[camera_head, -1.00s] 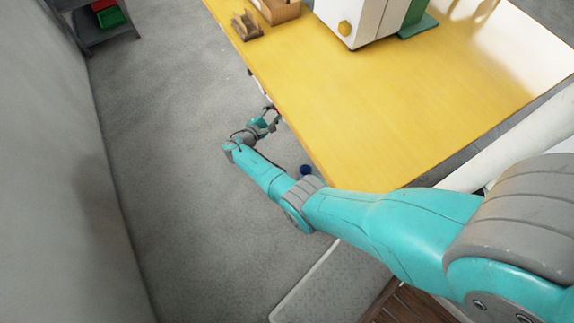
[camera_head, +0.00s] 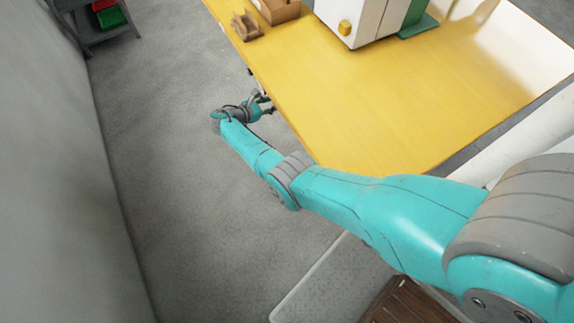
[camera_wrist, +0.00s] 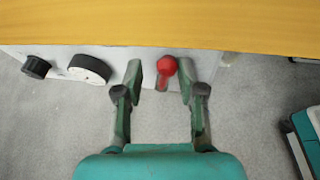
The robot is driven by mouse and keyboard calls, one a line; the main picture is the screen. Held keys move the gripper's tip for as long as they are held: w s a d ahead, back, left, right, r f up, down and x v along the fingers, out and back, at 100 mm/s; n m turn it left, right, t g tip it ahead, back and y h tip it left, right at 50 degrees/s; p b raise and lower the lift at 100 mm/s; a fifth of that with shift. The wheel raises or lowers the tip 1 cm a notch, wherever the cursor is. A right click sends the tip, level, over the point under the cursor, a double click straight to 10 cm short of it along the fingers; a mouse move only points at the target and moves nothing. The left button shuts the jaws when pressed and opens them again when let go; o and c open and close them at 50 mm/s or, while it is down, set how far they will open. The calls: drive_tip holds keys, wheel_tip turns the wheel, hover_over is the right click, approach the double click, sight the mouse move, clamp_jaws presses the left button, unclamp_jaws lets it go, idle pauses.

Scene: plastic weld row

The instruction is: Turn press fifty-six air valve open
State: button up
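A red-knobbed lever (camera_wrist: 166,67) shows in the wrist view on a pale panel (camera_wrist: 120,58) under the front edge of the yellow table. Its grey stem points down from the red knob. My gripper (camera_wrist: 163,82) is open, with one finger on each side of the lever, and neither finger visibly closes on it. In the head view my gripper (camera_head: 266,103) is at the table's left edge, and the lever is hidden there. No label is readable, so I cannot tell which press the lever serves.
A black knob (camera_wrist: 36,67) and a white-faced round dial (camera_wrist: 90,68) sit left of the lever on the panel. The yellow table (camera_head: 380,110) carries a white machine (camera_head: 355,20) and a cardboard holder (camera_head: 247,26).

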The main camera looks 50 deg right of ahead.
drive_tip(key=f+v, duration=0.1)
drive_tip(key=v, duration=0.9)
drive_tip(key=s+a+f+m+t+y, duration=0.1)
drive_tip(key=s+a+f+t+y, duration=0.1)
drive_tip(key=s+f, duration=0.45)
drive_tip(key=s+a+f+t+y, duration=0.2)
drive_tip(key=s+f, duration=0.4)
drive_tip(key=f, duration=0.2)
drive_tip(key=s+a+f+m+t+y, duration=0.1)
drive_tip(key=s+a+y, duration=0.1)
drive_tip(key=s, duration=0.5)
drive_tip(key=s+a+f+m+t+y, duration=0.1)
drive_tip(key=s+a+m+t+y, duration=0.1)
drive_tip(key=s, duration=0.6)
drive_tip(key=shift+a+m+y, duration=0.3)
drive_tip(key=shift+a, duration=0.5)
